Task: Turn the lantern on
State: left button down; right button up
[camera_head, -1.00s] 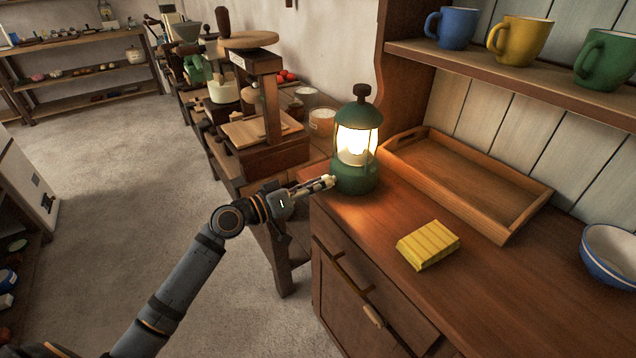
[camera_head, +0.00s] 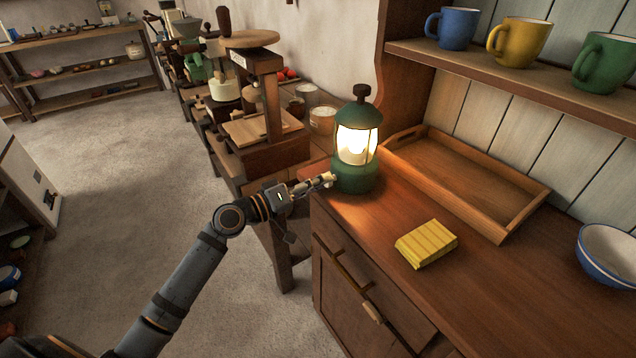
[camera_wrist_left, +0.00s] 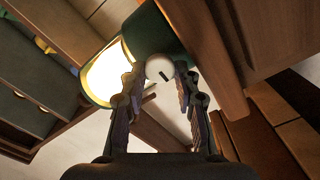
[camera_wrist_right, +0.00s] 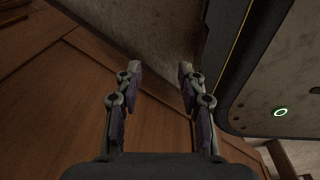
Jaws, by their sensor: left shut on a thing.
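The green lantern (camera_head: 354,183) stands upright on the wooden counter at its left end, and its glass glows bright yellow-white. In the left wrist view the lantern (camera_wrist_left: 155,35) fills the upper middle, tilted by the camera angle. A pale round knob (camera_wrist_left: 160,69) with a dark mark sits on its base. My left gripper (camera_head: 326,180) is at the lantern's base, its fingers shut on the knob from both sides. My right gripper (camera_wrist_right: 158,68) shows only in its own wrist view, open and empty, with wood panelling beyond it.
A yellow ridged block (camera_head: 427,243) lies on the counter (camera_head: 490,290) in front of the lantern. A wooden tray (camera_head: 470,185) lies right of the lantern, a bowl (camera_head: 607,256) farther right. A shelf with mugs (camera_head: 518,43) hangs above. Open floor (camera_head: 120,190) lies to the left.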

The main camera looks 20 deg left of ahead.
pick_arm(q)
jog(key=c, duration=1)
grip_release()
jog(key=shift+c, duration=0.2)
jog(key=shift+o, duration=0.2)
